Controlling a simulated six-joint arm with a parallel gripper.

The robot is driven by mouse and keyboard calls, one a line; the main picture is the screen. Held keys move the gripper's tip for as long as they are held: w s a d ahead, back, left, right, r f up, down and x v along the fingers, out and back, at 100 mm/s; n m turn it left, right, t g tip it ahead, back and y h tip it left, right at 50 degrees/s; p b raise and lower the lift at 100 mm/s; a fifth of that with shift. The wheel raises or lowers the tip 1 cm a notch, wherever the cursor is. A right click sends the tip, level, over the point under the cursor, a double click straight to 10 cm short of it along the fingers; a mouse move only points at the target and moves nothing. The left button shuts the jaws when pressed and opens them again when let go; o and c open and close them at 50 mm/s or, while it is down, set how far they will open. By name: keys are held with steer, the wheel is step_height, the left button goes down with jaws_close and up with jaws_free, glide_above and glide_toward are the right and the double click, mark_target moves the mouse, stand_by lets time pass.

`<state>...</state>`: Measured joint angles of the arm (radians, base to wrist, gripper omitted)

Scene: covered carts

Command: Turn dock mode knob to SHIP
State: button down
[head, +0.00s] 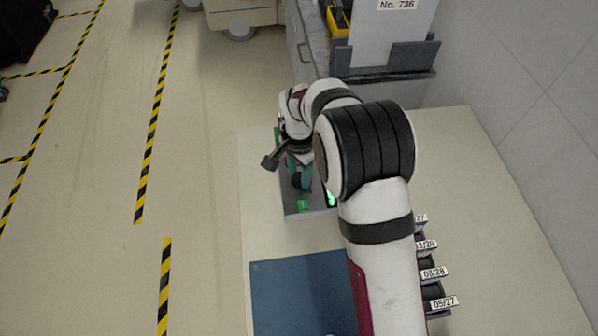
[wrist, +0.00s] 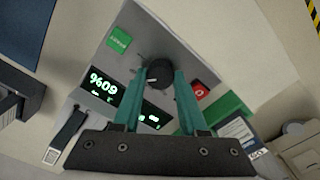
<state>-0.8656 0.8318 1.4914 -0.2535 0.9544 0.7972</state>
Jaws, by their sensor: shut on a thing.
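The dock mode knob (wrist: 158,74) is a round black knob on a grey panel (wrist: 125,73), with a small light mark on its face. My gripper (wrist: 160,82), with teal fingers, is shut on the knob, one finger on each side. In the head view my gripper (head: 298,176) reaches down onto the panel (head: 300,213), and my arm hides much of it. I see no readable SHIP label in either view. A green display (wrist: 103,82) beside the knob reads what looks like 609, upside down or tilted. A second display area (wrist: 150,118) is partly behind a finger.
A green button (wrist: 118,40) and a red button (wrist: 199,91) flank the knob. A blue mat (head: 300,290) lies in front of the panel. Dated bins (head: 434,290) stand at the right. A grey cabinet (head: 310,45) is behind.

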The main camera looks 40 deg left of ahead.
mark_target(299, 177)
stand_by(0.4)
steer(key=shift+c, duration=2.2)
jaws_free()
step_height(299, 177, up, 16)
steer(key=shift+f, duration=0.1)
steer(key=d+r+m, duration=0.1)
steer(key=d+r, duration=0.1)
steer(key=d, duration=0.5)
steer(key=d+r, duration=0.3)
steer(key=d, duration=0.3)
steer(key=s+d+m+y, duration=0.1)
steer(key=s+d, duration=0.3)
steer(key=d, duration=0.3)
steer(key=s+d, duration=0.4)
steer(key=d, duration=0.3)
steer(key=s+d+f+m, duration=0.1)
steer(key=s+d+f, duration=0.2)
steer(key=s, duration=0.6)
steer(key=shift+s+d+f+y, duration=0.25)
steer(key=shift+d+y, duration=0.15)
steer(key=shift+d, duration=0.7)
